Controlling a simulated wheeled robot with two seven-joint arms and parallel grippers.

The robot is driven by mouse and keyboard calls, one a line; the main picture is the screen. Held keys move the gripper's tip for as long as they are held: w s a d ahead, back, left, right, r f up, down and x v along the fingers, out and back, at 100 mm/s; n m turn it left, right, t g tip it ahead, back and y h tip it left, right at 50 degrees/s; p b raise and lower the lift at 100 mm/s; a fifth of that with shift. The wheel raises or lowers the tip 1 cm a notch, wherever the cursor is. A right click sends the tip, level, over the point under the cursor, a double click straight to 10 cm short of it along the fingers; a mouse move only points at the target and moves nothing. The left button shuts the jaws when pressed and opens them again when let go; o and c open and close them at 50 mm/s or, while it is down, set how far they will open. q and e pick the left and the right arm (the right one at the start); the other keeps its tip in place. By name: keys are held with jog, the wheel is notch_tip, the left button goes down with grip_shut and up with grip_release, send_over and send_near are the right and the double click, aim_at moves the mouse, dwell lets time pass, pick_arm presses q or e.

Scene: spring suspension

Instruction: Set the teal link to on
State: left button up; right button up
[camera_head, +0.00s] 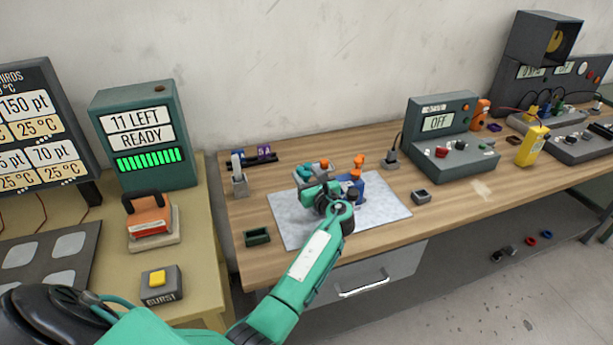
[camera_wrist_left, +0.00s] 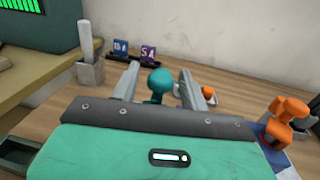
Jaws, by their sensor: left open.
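A teal round-topped piece (camera_wrist_left: 160,84), which looks like the teal link, shows between my left fingers in the left wrist view. In the head view a teal part (camera_head: 304,171) shows just behind my gripper. My left gripper (camera_head: 322,184) is open over the grey mat (camera_head: 288,222); its fingers (camera_wrist_left: 159,72) stand on either side of the teal piece. I cannot tell whether they touch it. The lower part of the piece is hidden by my gripper body. No on or off marking is readable on it. My right gripper is not in view.
A blue block with an orange knob (camera_wrist_left: 288,112) stands close at the gripper's right. Behind are small cards (camera_head: 263,153) in a black rack and a grey holder (camera_head: 239,182). A green tray (camera_head: 257,236) lies front left. A console reading OFF (camera_head: 438,123) stands right.

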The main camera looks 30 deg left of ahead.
pick_arm(q)
jog(key=shift+s+d+f, duration=0.1)
jog(key=shift+s+d, duration=0.15)
jog(key=shift+d, duration=0.2)
jog(key=b+v, duration=0.3)
jog(key=v, duration=0.9)
jog(key=shift+s+d, duration=0.2)
jog(key=shift+d, duration=0.15)
